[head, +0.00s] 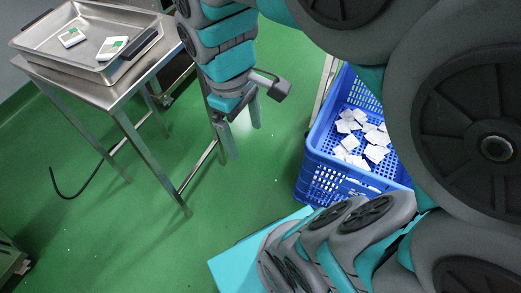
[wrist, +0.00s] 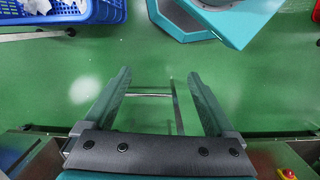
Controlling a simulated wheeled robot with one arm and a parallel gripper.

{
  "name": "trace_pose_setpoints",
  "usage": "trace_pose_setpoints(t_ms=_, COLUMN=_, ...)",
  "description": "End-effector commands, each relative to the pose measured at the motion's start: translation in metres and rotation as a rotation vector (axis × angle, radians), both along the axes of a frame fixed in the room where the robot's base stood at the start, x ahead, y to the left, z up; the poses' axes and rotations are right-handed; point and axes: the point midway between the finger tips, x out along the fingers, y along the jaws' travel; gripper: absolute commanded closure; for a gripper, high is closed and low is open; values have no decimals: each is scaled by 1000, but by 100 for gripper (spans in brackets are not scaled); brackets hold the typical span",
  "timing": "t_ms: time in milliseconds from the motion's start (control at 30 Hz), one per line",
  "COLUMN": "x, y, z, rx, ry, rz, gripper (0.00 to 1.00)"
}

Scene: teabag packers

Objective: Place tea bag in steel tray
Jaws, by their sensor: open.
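Loose white tea bags (head: 376,153) lie in a blue crate at the right. My gripper (head: 243,142) hangs between the table and the crate, fingers pointing down, open and empty.
The blue crate (head: 312,182) stands right of my gripper and also shows at the wrist view's upper left (wrist: 105,10). The metal table (head: 112,95) has thin legs and a low crossbar. A dark hooked cable or rod (head: 60,190) is below it. Green floor lies open in between.

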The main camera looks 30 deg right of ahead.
Motion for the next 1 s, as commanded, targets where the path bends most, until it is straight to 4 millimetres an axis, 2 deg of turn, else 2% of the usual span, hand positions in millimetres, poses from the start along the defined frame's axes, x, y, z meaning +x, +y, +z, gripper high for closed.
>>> trace_pose_setpoints(t_ms=33, x=-22, y=-4, z=-13, rx=6, ry=15, rz=-115, gripper=10)
trace_pose_setpoints(t_ms=100, x=-44, y=-6, z=-26, rx=9, ry=28, rz=-257, gripper=10)
trace_pose_setpoints(t_ms=200, x=-66, y=-6, z=-41, rx=12, ry=42, rz=-409, gripper=10)
trace_pose_setpoints(t_ms=300, x=-78, y=-5, z=-49, rx=11, ry=51, rz=-494, gripper=10)
trace_pose_setpoints(t_ms=1000, x=-82, y=-5, z=-51, rx=11, ry=53, rz=-525, gripper=10)
